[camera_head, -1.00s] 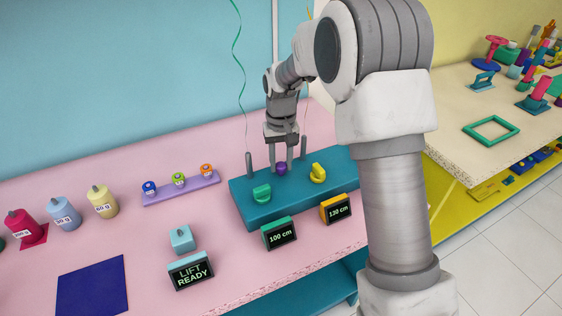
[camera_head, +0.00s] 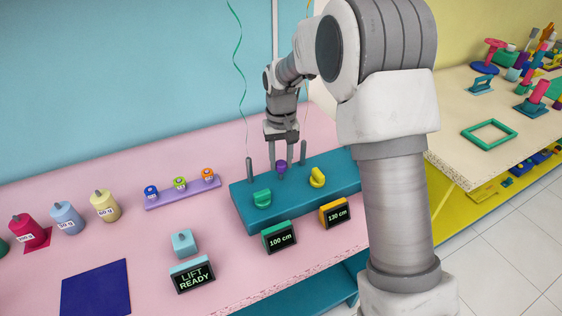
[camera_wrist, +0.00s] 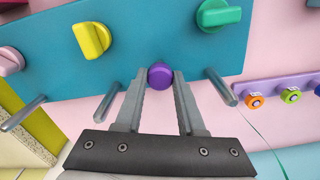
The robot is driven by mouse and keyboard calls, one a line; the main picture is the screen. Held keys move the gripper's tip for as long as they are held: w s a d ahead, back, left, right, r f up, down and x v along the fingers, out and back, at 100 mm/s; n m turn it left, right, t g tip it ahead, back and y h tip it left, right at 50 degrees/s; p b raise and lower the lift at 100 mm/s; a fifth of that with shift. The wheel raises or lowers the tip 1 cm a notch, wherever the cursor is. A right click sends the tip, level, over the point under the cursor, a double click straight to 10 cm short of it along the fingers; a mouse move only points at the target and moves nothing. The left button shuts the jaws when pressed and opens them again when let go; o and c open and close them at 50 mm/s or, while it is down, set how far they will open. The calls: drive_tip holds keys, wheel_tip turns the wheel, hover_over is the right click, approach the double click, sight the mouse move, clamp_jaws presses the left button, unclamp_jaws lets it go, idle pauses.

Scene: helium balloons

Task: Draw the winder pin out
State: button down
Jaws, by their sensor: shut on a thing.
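The winder pin has a purple knob (camera_head: 281,165) and stands at the teal block (camera_head: 330,190), between the green knob (camera_head: 262,198) and the yellow knob (camera_head: 317,178). My gripper (camera_head: 281,167) comes down from above and is shut on the purple knob. In the wrist view, the purple knob (camera_wrist: 160,76) sits between my two fingertips (camera_wrist: 160,80). The fingers hide its sides, and I cannot tell how much of its shank is still in the block.
Grey posts (camera_head: 249,170) stand up from the block near my fingers, with another post (camera_head: 303,153) to the right. Displays reading 100 cm (camera_head: 279,238) and 130 cm (camera_head: 335,213) stand in front. A lilac rack (camera_head: 183,193) and weights (camera_head: 67,218) are at left.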

sight(281, 163)
drive_tip(key=shift+w+r, duration=0.1)
drive_tip(key=shift+r, duration=0.1)
drive_tip(key=c, duration=0.8)
unclamp_jaws()
drive_tip(key=o, duration=0.3)
wheel_tip(281, 163, up, 17)
drive_tip(key=p, duration=0.1)
drive_tip(key=shift+r, duration=0.2)
